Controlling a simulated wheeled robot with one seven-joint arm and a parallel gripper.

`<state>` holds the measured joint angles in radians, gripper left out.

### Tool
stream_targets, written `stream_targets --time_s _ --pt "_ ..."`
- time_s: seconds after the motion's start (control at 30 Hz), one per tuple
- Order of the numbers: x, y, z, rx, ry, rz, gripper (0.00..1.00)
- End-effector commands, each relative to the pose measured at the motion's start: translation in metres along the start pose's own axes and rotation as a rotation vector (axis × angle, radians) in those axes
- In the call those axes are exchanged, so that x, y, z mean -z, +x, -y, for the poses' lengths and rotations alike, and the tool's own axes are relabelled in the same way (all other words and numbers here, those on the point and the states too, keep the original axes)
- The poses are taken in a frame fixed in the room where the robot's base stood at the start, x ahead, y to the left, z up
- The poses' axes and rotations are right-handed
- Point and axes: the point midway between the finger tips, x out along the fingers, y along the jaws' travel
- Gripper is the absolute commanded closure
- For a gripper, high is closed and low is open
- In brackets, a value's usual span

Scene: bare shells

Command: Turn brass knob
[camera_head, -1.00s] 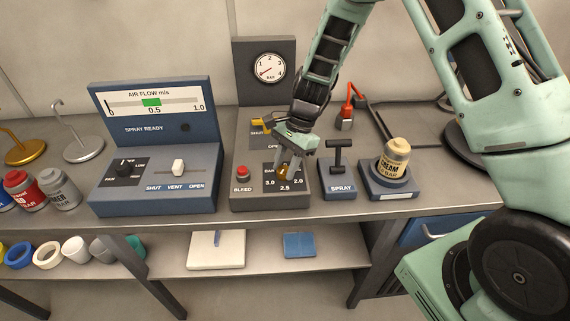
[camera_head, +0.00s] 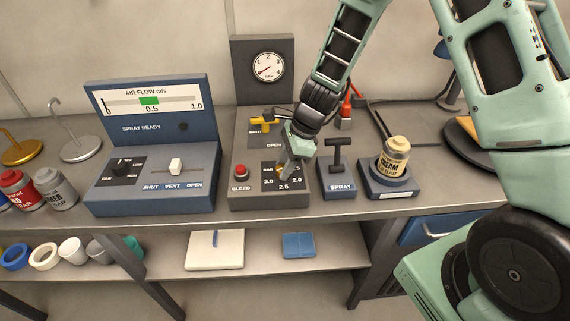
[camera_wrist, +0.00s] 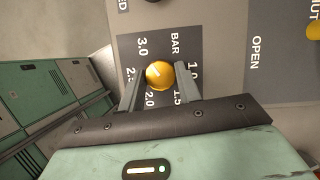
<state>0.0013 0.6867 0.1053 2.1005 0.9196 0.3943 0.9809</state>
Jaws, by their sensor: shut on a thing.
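The brass knob (camera_wrist: 159,75) shows in the wrist view as a round golden cap with a pale pointer line. It sits in the middle of a dark dial plate marked BAR, with numbers around it including 3.0 and 2.0. My gripper (camera_wrist: 158,93) has one finger on each side of the knob and is shut on it. In the head view my gripper (camera_head: 284,172) reaches down to the dial on the grey panel (camera_head: 270,200) and hides most of the knob. The pressure gauge (camera_head: 268,67) above has its needle toward the lower left.
A red BLEED button (camera_head: 240,170) is left of the dial, and a yellow lever (camera_head: 262,122) is behind it. An air-flow console (camera_head: 150,170) is left.

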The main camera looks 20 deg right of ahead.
Motion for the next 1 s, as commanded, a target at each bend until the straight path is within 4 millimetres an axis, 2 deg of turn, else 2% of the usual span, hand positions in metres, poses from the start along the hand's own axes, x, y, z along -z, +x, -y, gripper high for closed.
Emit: stream_targets --time_s 0.37,0.4,0.43,0.47,0.77,0.87,1.0 --pt "0.0 0.001 -0.001 0.0 0.002 0.0 0.89" --pt "0.0 0.001 0.0 0.0 0.002 0.0 0.55" --pt "0.0 0.001 0.0 0.0 0.002 0.0 0.47" --pt "0.0 0.001 0.0 0.0 0.002 0.0 0.45" --pt "0.0 -0.002 0.0 0.001 0.001 0.0 0.45" --pt "-0.001 -0.009 0.001 0.004 -0.002 0.0 0.45" --pt "-0.001 -0.033 0.001 0.005 -0.002 0.0 0.45"
